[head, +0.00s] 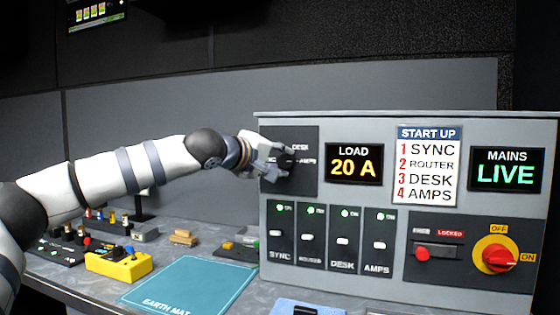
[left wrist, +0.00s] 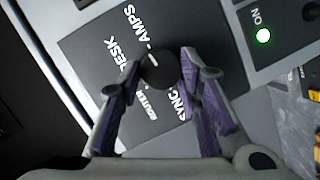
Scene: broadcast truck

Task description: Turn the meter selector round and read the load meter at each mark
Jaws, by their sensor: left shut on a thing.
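The meter selector is a round black knob (left wrist: 161,70) on a dark plate (head: 306,184) lettered SYNC, ROUTER, DESK and AMPS. My left gripper (head: 286,161) is at this plate and is shut on the knob, one finger on each side, as the left wrist view shows (left wrist: 161,58). The knob's white line appears to point towards the AMPS mark. In the head view the gripper hides the knob and part of the lettering. The load meter (head: 354,164) right of the plate reads 20 A. My right gripper is out of view.
A START UP card (head: 428,166) lists SYNC, ROUTER, DESK, AMPS. The mains display (head: 506,170) reads LIVE. Several switches (head: 343,240) sit below with green lights lit. A red rotary switch (head: 496,257) is at right. The bench holds a blue earth mat (head: 190,285) and a yellow box (head: 118,264).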

